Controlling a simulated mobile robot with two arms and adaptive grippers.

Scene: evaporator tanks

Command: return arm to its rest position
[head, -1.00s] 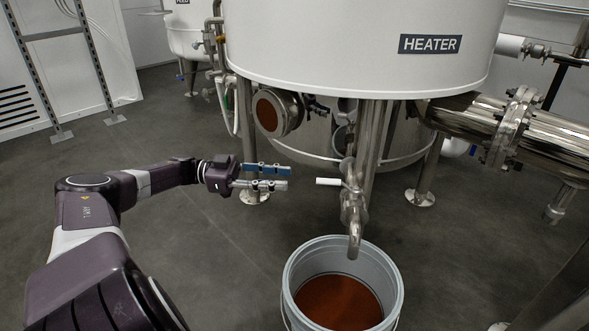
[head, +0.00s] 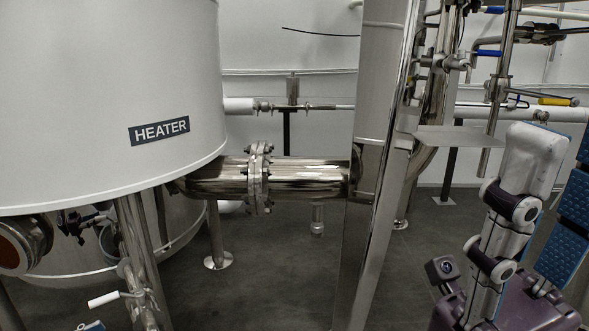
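My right gripper (head: 562,150) stands upright close to the camera at the right edge of the head view. One finger shows a white back, and the other shows blue pads and is partly cut off by the frame. A gap shows between them and nothing is held there. The rest of the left arm is out of view.
The white heater tank (head: 100,100) fills the left. A flanged steel pipe (head: 310,176) runs right to a tall steel column (head: 375,170). Valves and thin pipes (head: 500,90) stand behind my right gripper. Grey floor (head: 280,270) is open below the pipe.

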